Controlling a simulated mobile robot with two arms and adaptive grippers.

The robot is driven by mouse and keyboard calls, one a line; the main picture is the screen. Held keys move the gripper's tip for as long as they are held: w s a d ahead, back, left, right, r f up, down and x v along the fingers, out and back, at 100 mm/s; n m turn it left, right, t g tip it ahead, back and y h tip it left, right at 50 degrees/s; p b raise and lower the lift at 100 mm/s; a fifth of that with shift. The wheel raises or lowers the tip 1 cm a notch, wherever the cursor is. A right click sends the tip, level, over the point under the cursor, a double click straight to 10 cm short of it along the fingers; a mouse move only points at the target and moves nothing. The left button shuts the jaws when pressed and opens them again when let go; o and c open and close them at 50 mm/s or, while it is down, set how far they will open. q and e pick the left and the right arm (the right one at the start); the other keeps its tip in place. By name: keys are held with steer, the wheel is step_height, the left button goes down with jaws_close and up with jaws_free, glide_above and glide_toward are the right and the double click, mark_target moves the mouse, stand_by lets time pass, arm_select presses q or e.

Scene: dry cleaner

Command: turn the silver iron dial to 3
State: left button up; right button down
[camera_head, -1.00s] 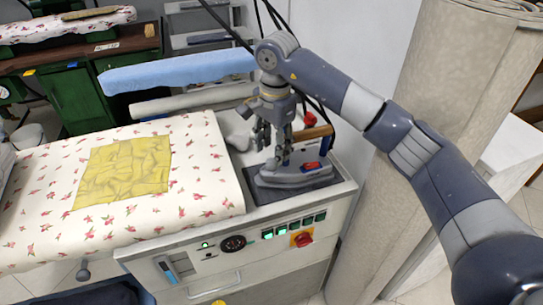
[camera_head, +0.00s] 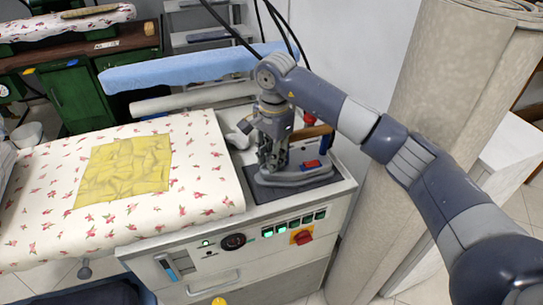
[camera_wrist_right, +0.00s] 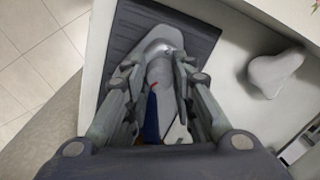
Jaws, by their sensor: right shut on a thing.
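The silver iron (camera_head: 300,179) rests on a dark pad (camera_head: 262,191) on the right end of the ironing station. It has a brown handle (camera_head: 318,132) and blue and red parts. My right gripper (camera_head: 272,164) reaches down over the iron's front end. In the right wrist view the fingers close from both sides on a grey rounded part of the iron, apparently its dial (camera_wrist_right: 160,72). The iron's silver nose (camera_wrist_right: 158,40) shows beyond the fingertips. No dial numbers can be read. My left gripper is not in view.
A pale rounded object (camera_wrist_right: 276,73) sits beside the pad. A red switch (camera_head: 302,238) is on the front panel. A beige rolled column (camera_head: 425,90) stands right.

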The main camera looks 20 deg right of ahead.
steer(key=shift+m+b, duration=0.55)
steer(key=shift+m, duration=2.45)
steer(key=c, duration=1.3)
jaws_free()
steer(key=r, duration=1.2)
steer(key=shift+s+a, duration=0.1)
steer(key=shift+s, duration=0.2)
